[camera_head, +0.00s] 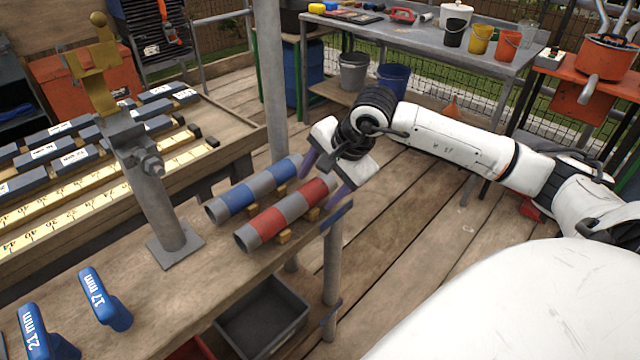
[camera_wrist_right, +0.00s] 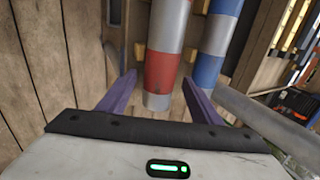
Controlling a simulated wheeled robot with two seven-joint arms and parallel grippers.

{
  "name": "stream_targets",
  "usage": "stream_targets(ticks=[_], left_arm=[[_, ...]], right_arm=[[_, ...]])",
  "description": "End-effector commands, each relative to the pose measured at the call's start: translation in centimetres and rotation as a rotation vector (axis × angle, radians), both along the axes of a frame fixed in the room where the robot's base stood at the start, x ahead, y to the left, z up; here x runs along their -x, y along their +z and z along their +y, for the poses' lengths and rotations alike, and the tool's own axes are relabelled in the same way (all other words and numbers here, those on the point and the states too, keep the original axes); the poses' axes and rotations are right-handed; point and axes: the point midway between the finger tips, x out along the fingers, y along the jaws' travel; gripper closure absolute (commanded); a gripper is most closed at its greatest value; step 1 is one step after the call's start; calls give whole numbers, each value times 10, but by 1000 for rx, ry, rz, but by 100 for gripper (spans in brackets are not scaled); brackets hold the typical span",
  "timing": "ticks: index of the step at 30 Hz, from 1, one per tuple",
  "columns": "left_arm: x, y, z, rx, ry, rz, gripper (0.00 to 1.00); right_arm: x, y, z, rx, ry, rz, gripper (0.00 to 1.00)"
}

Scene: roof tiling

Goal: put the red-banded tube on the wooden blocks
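The red-banded tube (camera_head: 287,210), grey with red bands, lies on small wooden blocks (camera_head: 284,237) near the bench's right edge. The wrist view shows its end and a red band (camera_wrist_right: 162,72). My right gripper (camera_head: 322,190) is at the tube's far end. In the wrist view my right gripper (camera_wrist_right: 159,92) is open, its purple fingers on either side of the tube end with gaps visible. The blue-banded tube (camera_head: 240,196) lies parallel beside it, also seen in the wrist view (camera_wrist_right: 215,50). My left gripper is not in view.
A metal post (camera_head: 160,205) with a brass-coloured top stands on the workbench (camera_head: 190,300) left of the tubes. Blue gauges marked 17 mm (camera_head: 105,298) and 21 mm (camera_head: 45,335) are at the front left. A grey bin (camera_head: 265,320) sits below. Open bench lies in front of the tubes.

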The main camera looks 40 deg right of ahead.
Motion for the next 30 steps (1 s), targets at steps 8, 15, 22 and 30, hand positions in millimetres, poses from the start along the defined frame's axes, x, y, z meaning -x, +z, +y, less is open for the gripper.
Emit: stream_targets(ticks=[8, 15, 22, 30], left_arm=[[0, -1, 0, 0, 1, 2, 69], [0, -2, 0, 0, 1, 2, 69], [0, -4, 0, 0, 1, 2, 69], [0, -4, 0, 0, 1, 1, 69]], right_arm=[[3, 4, -1, 2, 0, 3, 41], [22, 42, -3, 6, 0, 0, 41], [40, 78, -5, 4, -1, 1, 41], [47, 92, -4, 1, 1, 1, 41]])
